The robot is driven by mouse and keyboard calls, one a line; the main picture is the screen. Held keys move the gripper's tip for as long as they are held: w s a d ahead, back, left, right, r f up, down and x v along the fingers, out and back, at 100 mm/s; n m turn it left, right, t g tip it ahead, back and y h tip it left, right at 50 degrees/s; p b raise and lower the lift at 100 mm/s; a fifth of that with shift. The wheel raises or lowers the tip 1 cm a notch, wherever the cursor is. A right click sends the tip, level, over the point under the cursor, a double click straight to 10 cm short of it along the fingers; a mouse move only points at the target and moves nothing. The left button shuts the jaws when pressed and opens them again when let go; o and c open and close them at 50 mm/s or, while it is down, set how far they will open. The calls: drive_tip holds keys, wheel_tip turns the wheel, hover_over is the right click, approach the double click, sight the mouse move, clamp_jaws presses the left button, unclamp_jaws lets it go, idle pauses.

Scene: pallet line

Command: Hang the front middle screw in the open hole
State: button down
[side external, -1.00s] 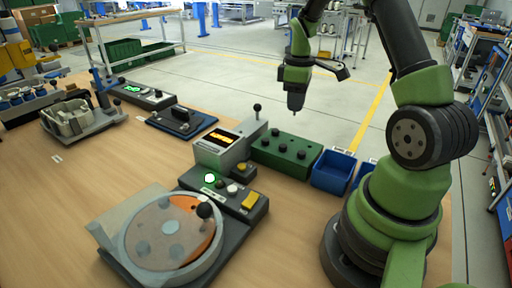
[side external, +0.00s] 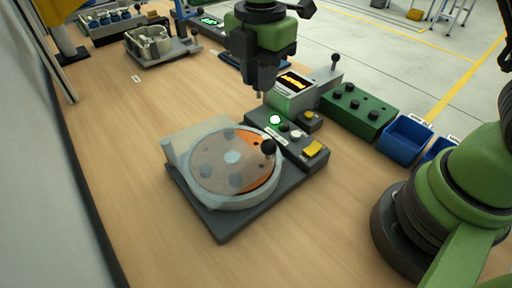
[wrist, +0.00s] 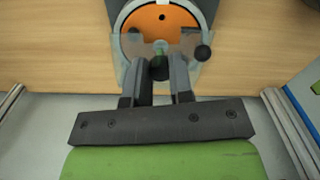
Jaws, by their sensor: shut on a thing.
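My gripper (side external: 260,88) is shut on a small screw (wrist: 159,67), held tip down in the air. In the side view it hangs near the control box, just behind the round fixture. The fixture's ring (side external: 228,202) surrounds an orange disc (side external: 259,151), largely under a clear cover (side external: 205,160). In the wrist view the disc's bare orange part shows a dark open hole (wrist: 162,17), beyond the fingertips. The green screw rack (side external: 360,117) stands to the right with several dark screw heads. The held screw's shaft is largely hidden by the fingers.
Blue bins (side external: 403,140) sit at the right. The table in front is clear.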

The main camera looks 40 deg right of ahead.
drive_tip(key=shift+n, duration=0.3)
drive_tip(key=f, duration=0.6)
drive_tip(key=a+f, duration=0.1)
drive_tip(key=f, duration=0.3)
drive_tip(key=shift+s, duration=0.15)
drive_tip(key=shift+f, duration=0.15)
drive_tip(key=shift+f, duration=0.4)
drive_tip(key=c, duration=1.3)
unclamp_jaws()
